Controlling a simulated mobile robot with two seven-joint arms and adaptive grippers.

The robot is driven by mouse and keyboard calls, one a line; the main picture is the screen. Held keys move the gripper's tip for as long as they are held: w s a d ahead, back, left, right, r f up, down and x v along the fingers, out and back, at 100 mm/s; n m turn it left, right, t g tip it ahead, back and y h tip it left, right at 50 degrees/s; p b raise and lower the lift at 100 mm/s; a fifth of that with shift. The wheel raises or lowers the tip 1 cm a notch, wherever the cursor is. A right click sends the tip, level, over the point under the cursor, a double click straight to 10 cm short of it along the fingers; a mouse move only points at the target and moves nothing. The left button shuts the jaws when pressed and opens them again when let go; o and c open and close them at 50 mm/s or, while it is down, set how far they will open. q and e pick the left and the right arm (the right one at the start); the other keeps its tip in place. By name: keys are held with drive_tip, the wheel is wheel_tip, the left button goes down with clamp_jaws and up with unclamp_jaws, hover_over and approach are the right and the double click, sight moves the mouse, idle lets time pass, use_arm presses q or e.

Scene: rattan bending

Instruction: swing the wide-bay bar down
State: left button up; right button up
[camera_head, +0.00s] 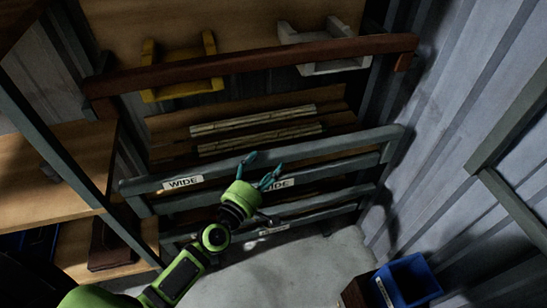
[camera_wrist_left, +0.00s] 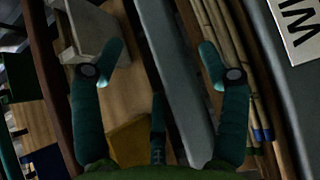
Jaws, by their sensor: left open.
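A grey-green bar (camera_head: 335,146) with a WIDE label (camera_head: 182,183) near its left end runs across the front of the rack. A second grey rail (camera_head: 345,167), also carrying a WIDE label, runs just below it. My left gripper (camera_head: 262,168) is open at the middle of these bars. In the left wrist view, a grey bar (camera_wrist_left: 175,85) passes between the open fingers (camera_wrist_left: 163,58), and the white label (camera_wrist_left: 298,25) shows at the upper right. I cannot tell whether the fingers touch the bar. My right gripper is not in view.
A red-brown bar (camera_head: 270,61) crosses the rack higher up, before a yellow holder (camera_head: 181,92) and a white holder (camera_head: 325,67). Rattan poles (camera_head: 255,119) lie behind the grey bars. Wooden shelves (camera_head: 60,165) stand left; a blue bin (camera_head: 409,281) is at lower right.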

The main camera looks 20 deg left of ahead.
sight(272, 161)
use_arm(q)
drive_tip(key=shift+w+d, duration=0.2)
drive_tip(key=shift+w, duration=0.55)
drive_tip(key=shift+w+d, duration=0.15)
drive_tip(key=shift+w, duration=0.65)
drive_tip(key=shift+w+d, duration=0.2)
drive_tip(key=shift+w, duration=0.55)
clamp_jaws()
drive_tip(key=shift+f, duration=0.1)
